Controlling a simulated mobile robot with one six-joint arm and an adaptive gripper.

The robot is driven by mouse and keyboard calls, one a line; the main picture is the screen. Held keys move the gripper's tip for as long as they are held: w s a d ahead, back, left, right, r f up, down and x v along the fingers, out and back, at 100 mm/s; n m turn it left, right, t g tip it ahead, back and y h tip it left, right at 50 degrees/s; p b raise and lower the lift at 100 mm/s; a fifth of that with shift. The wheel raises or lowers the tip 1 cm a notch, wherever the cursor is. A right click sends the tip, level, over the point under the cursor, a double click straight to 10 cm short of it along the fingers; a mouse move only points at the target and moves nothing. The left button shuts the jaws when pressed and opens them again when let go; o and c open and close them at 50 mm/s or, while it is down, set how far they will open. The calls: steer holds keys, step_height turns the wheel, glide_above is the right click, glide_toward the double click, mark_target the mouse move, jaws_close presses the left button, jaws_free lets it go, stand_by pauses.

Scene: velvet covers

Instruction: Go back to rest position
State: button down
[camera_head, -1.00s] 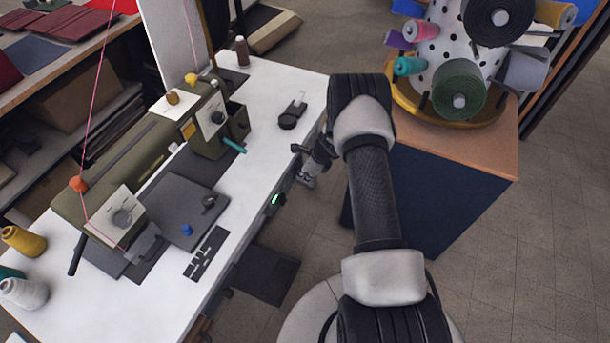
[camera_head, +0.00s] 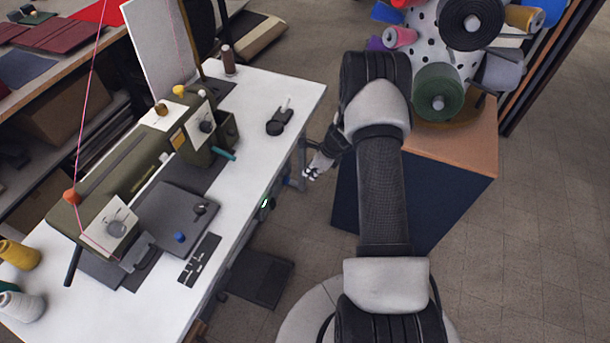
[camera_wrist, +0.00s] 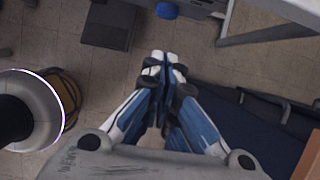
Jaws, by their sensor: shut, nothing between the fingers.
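My gripper (camera_head: 311,174) hangs beside the right edge of the white sewing table (camera_head: 262,88), below my bent arm, over the gap between the table and the dark blue cabinet. In the wrist view my gripper (camera_wrist: 165,62) points down at the tiled floor, its fingers together with nothing between them. My arm partly hides the cabinet in the head view.
An olive sewing machine (camera_head: 130,165) stands on the table, with thread spools at the near left. The dark blue cabinet (camera_head: 357,205) with a wooden top carries a spotted cone of thread spools (camera_head: 437,93). A pedal (camera_head: 261,277) lies under the table. Floor at right is clear.

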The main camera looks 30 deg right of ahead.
steer(key=shift+s+d+r, duration=0.2)
steer(key=shift+s+r, duration=0.1)
steer(key=shift+r, duration=0.35)
steer(key=s+a+r+n, duration=0.1)
steer(key=a+r+n, duration=0.4)
steer(key=r, duration=0.6)
steer(key=a+r+n, duration=0.5)
steer(key=r, duration=0.6)
steer(key=s+a+r+n, duration=0.8)
steer(key=s+r, duration=0.3)
steer(key=r, duration=0.2)
steer(key=s+a+r+n+h, duration=0.1)
steer(key=s+r+n, duration=0.1)
steer(key=s+n, duration=0.3)
steer(key=s+a+r+n+t+h, duration=0.1)
steer(key=s+n, duration=0.4)
steer(key=s, duration=0.8)
steer(key=shift+a+r+h, duration=0.15)
steer(key=shift+r+h, duration=0.25)
steer(key=shift+r, duration=0.15)
